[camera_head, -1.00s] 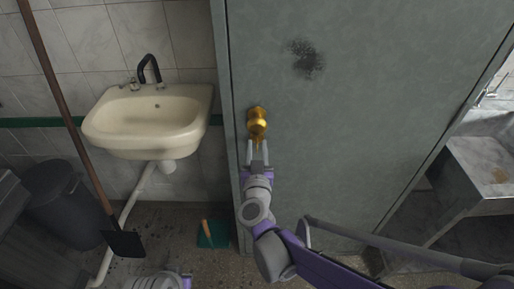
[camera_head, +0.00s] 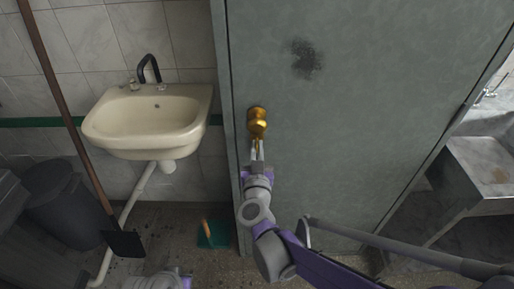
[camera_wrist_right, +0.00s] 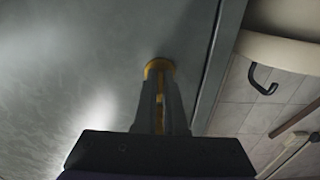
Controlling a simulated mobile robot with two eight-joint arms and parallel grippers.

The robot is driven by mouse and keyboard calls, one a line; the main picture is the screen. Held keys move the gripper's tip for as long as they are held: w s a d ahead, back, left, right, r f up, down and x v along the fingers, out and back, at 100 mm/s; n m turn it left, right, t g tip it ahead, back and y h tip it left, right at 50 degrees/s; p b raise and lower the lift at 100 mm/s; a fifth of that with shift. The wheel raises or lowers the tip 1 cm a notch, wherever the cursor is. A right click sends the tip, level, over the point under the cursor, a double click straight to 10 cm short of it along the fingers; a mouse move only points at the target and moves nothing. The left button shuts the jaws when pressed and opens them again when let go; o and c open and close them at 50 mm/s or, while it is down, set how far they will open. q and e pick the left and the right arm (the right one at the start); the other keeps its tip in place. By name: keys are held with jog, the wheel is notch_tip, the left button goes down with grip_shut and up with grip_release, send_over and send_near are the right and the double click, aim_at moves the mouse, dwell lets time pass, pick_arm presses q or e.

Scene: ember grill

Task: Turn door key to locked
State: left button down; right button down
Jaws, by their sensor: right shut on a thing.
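A grey-green door (camera_head: 370,120) fills the middle of the head view. A round brass knob (camera_head: 257,120) sits near its left edge, with a small brass key (camera_head: 258,146) just below it. My right gripper (camera_head: 257,152) reaches up to the key from below, its fingers shut on it. In the right wrist view the gripper (camera_wrist_right: 160,110) has a strip of brass, the key (camera_wrist_right: 160,115), between its fingers. A brass round piece (camera_wrist_right: 158,66) shows at their tips. Most of the key is hidden by the fingers. My left gripper's fingers do not show.
A cream sink (camera_head: 150,120) with a black tap hangs on the tiled wall left of the door. A long-handled tool (camera_head: 123,243), a dark bin (camera_head: 68,205) and a green dustpan (camera_head: 213,234) stand below. A stone basin (camera_head: 485,165) is at the right.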

jog(key=m, duration=0.4)
jog(key=shift+a, duration=0.1)
jog(key=m, duration=0.5)
jog(key=shift+r, duration=0.1)
jog(key=m, duration=0.4)
jog(key=shift+a, duration=0.1)
jog(key=shift+r+m, duration=0.1)
jog(key=shift+m, duration=2)
jog(key=c, duration=1)
grip_release()
